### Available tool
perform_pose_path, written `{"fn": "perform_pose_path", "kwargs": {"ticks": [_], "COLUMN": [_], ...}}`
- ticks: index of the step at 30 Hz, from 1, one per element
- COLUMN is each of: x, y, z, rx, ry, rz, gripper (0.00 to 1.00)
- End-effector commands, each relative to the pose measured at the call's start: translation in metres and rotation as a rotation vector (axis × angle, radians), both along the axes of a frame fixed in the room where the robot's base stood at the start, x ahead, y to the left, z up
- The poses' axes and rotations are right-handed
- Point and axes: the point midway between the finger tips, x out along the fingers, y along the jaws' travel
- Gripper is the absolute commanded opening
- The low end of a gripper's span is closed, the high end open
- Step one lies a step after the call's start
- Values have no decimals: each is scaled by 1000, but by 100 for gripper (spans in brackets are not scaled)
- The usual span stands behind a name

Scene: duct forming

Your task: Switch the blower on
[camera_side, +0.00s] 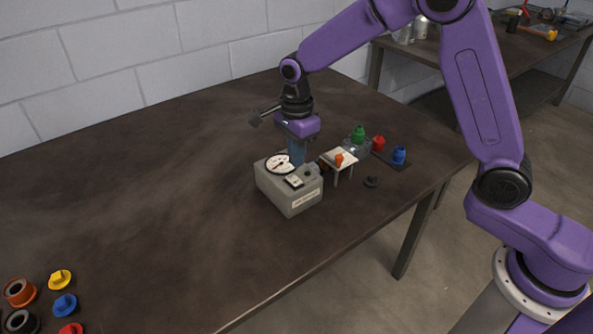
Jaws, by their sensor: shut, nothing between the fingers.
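The blower is a grey box (289,196) with a label on its front, standing on the dark table right of centre. A round white dial (279,164) and a small black-and-white switch panel (294,181) show on its top. My gripper (297,160) points down just above the back of the box, beside the dial. Its bluish fingers are shut with nothing held. Whether the fingertips touch the box I cannot tell. The switch's position is too small to read.
A small white stand (339,158) with an orange piece stands right of the box. Green (358,134), red (378,143) and blue (399,155) pieces are behind it. A dark cap (371,181) lies near the edge. Coloured caps (60,279) lie far left. The table's middle is clear.

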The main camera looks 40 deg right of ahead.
Motion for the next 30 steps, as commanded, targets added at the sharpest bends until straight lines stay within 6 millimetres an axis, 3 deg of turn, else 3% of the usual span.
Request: {"fn": "perform_pose_path", "kwargs": {"ticks": [4, 10, 30], "x": [0, 0, -2], "y": [-1, 0, 0], "z": [-25, -45, -55], "rx": [-1, 0, 0], "ry": [3, 1, 0], "rz": [-1, -1, 0], "gripper": [0, 0, 0]}}
